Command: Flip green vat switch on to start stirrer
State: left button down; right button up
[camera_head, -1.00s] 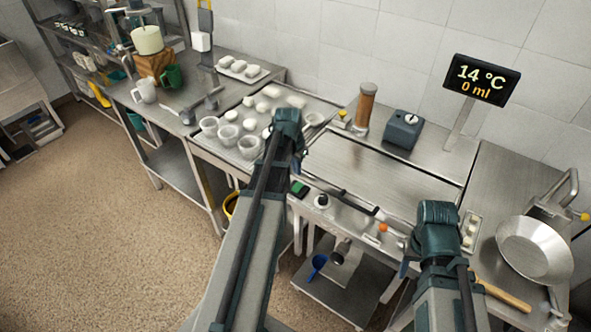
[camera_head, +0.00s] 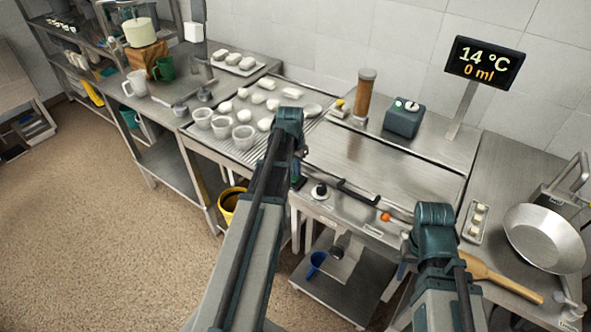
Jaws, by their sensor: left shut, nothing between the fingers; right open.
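The green switch (camera_head: 296,179) is on the front panel of the steel vat (camera_head: 385,172), mostly hidden behind my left gripper. My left gripper (camera_head: 299,184) is shut and empty, pointing down at the switch; I cannot tell whether it touches it. The switch's position is hidden. A dark blue box (camera_head: 403,121) with a white knob stands behind the vat, with a small green spot on its top. My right gripper (camera_head: 404,267) is open at the front right of the counter, its fingers partly hidden.
A black knob (camera_head: 319,190), a dark bar handle (camera_head: 357,196) and an orange ball (camera_head: 386,216) are along the vat's front. The display (camera_head: 484,63) reads 14 °C and 0 ml. A pan (camera_head: 545,239) is at right, white cups (camera_head: 222,127) at left.

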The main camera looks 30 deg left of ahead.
pick_arm(q)
jog(key=shift+s, duration=0.45)
jog(key=shift+s+a+r, duration=0.1)
jog(key=shift+s, duration=0.3)
jog(key=shift+r+p, duration=0.8)
jog(key=shift+p, duration=0.2)
notch_tip(320, 180, up, 12)
jog(key=s+p, duration=0.2)
jog(key=p, duration=1)
jog(key=shift+s, duration=0.15)
jog(key=shift+a, duration=0.1)
